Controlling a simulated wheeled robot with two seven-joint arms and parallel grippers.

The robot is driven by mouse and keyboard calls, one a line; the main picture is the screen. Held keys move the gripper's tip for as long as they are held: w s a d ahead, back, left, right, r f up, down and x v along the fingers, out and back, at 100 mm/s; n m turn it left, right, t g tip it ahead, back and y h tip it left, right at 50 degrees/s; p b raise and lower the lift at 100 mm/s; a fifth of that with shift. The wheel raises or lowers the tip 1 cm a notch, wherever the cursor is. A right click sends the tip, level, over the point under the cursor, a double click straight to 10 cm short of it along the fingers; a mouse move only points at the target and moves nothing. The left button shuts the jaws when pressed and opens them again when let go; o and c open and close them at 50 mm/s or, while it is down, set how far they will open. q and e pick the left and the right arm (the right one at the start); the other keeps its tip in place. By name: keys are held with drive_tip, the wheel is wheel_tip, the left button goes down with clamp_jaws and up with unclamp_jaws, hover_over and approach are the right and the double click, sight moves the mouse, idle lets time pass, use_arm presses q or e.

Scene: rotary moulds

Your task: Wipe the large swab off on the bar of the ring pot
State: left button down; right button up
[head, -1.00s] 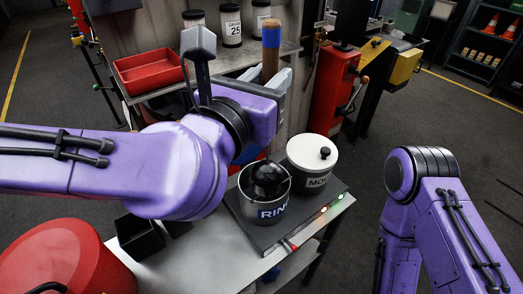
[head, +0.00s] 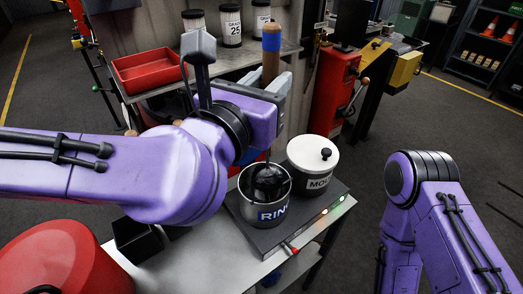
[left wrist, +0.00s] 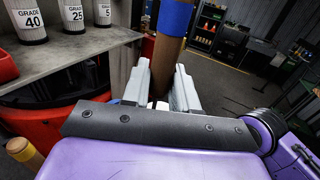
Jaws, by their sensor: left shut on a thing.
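The large swab has a wooden handle with a blue band (head: 271,42) and a dark, rounded head (head: 269,182). Its head is within the mouth of the ring pot (head: 272,212), a metal pot labelled "RING". My left gripper (head: 276,88) is shut on the handle below the blue band, above the pot. The handle (left wrist: 168,48) also stands between the fingers in the left wrist view. My arm hides part of the shaft. I cannot make out the pot's bar or whether the head touches it. My right gripper is out of view.
A white-lidded pot (head: 313,156) stands right behind the ring pot on the same dark base (head: 318,207). A red tray (head: 150,72) and grade jars (head: 231,26) are on the shelf behind. A red drum (head: 60,262) stands front left, near a black box (head: 137,238).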

use_arm(q)
drive_tip(key=shift+f+b, duration=0.4)
idle(0.3)
